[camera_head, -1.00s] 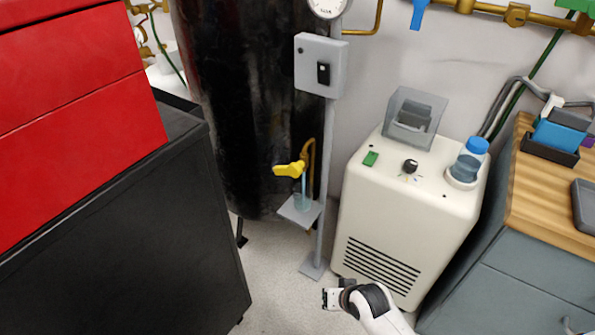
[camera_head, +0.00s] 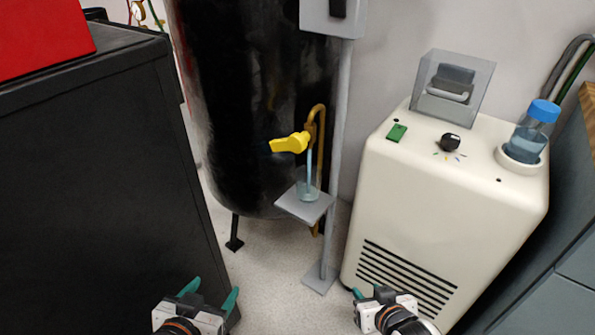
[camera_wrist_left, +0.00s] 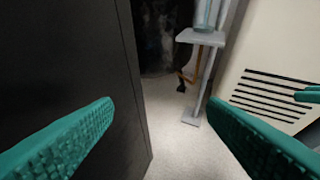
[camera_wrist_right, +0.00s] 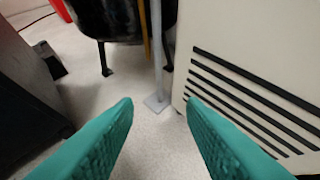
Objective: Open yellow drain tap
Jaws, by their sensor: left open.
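The yellow tap handle (camera_head: 290,143) points left from a curved brass pipe (camera_head: 321,125) in front of a black tank. A pale blue vertical streak (camera_head: 309,165) runs below the tap into a clear beaker (camera_head: 308,192) on a small grey shelf (camera_head: 304,208). My left gripper (camera_head: 210,292) is open and empty, low and left of the tap; its teal fingers are wide apart in the left wrist view (camera_wrist_left: 160,105). My right gripper (camera_head: 368,292) is low and right of the tap, open and empty in the right wrist view (camera_wrist_right: 158,103). Neither touches the tap.
A black cabinet (camera_head: 90,190) stands close on the left. A cream machine (camera_head: 450,200) with a blue-capped bottle (camera_head: 533,130) stands on the right. A grey post (camera_head: 336,160) rises right of the tap. Open floor (camera_head: 265,265) lies between.

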